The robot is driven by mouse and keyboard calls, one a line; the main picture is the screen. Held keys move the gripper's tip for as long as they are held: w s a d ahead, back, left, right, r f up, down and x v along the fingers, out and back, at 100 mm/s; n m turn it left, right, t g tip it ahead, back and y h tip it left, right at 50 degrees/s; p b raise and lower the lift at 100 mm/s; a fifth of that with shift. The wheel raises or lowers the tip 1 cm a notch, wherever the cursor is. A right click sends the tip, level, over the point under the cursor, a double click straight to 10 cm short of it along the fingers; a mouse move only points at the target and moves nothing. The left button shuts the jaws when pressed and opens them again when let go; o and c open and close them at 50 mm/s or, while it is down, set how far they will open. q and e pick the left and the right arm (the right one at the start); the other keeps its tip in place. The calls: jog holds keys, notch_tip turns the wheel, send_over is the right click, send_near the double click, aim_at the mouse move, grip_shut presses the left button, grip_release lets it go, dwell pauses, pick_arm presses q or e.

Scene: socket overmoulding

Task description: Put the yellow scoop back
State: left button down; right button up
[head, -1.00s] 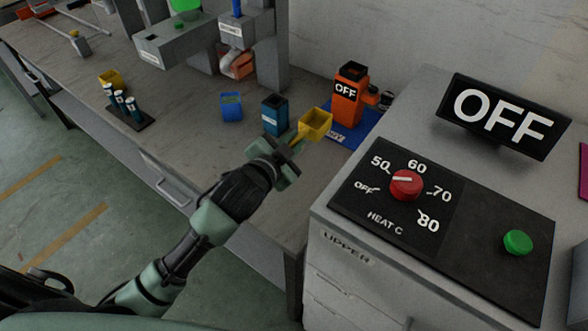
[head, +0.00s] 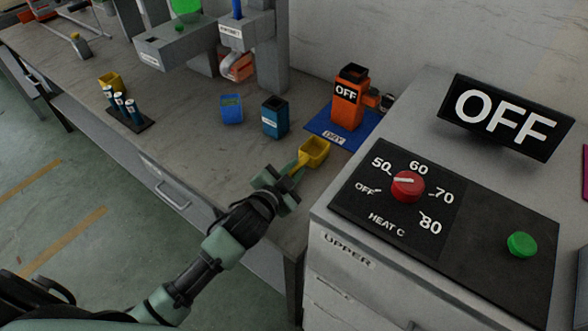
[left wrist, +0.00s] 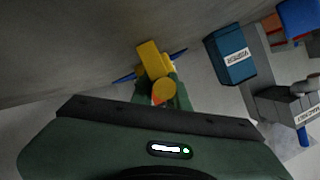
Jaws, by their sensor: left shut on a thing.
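The yellow scoop (head: 314,153) is in my left gripper (head: 292,175), which is shut on its handle. In the head view the scoop's cup points away from the gripper, above or on the bench near its front edge; I cannot tell whether it touches. In the left wrist view the scoop (left wrist: 150,58) shows beyond the fingers (left wrist: 158,95). A blue mat (head: 318,128) with a label, partly unreadable, lies behind the scoop. An orange container (head: 349,100) marked OFF stands on the mat. My right gripper is not in view.
A dark blue open box (head: 275,118) and a brighter blue one (head: 231,108) stand left of the scoop. A rack of dark vials (head: 128,112) and a yellow box (head: 110,82) are farther left. A grey cabinet with a red knob (head: 408,186) borders the right side.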

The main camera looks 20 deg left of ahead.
pick_arm(q)
jog(key=c, duration=1.4)
grip_release()
jog(key=shift+f, duration=0.1)
jog(key=shift+r, duration=0.25)
jog(key=v, duration=1.2)
jog(key=shift+a, duration=0.1)
jog(key=shift+f, duration=0.1)
